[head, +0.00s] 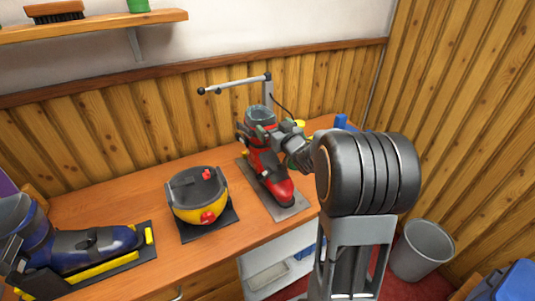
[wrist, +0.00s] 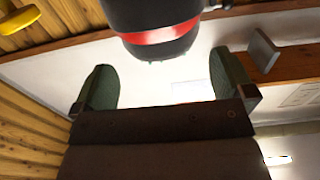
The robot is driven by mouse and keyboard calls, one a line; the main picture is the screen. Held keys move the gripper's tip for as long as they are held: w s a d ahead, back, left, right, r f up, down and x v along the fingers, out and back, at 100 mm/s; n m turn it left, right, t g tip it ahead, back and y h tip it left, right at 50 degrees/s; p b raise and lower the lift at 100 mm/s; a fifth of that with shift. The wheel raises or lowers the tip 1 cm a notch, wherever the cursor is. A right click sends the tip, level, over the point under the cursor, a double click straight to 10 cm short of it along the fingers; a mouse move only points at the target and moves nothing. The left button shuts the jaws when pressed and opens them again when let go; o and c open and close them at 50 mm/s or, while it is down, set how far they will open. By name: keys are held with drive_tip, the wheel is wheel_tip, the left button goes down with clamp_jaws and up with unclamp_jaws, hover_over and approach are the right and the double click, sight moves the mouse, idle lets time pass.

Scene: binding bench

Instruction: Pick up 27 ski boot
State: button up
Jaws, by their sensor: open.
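A red ski boot with a grey cuff (head: 268,163) stands upright on a grey mat (head: 292,212) toward the right of the bench. A blue ski boot (head: 85,245) stands at the far left on a black and yellow base. I cannot read a size number on either boot. My gripper (head: 279,131) is beside the upper part of the red boot, on its right side, and partly hides it. In the wrist view, my gripper (wrist: 164,80) is open, with a dark rounded part with a red band (wrist: 155,32) just beyond the fingers. Nothing shows between the fingers.
A yellow and black object with red knobs (head: 198,196) sits between the boots. A grey post with a bar (head: 240,84) rises behind the red boot. A shelf (head: 95,26) hangs on the wall. A grey bin (head: 422,250) stands on the floor at right.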

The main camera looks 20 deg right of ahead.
drive_tip(key=shift+w+a, duration=0.1)
drive_tip(key=shift+w, duration=0.85)
drive_tip(key=shift+c, duration=0.4)
drive_tip(key=c, duration=1.6)
drive_tip(key=shift+r, duration=0.2)
clamp_jaws()
drive_tip(key=shift+r, duration=0.1)
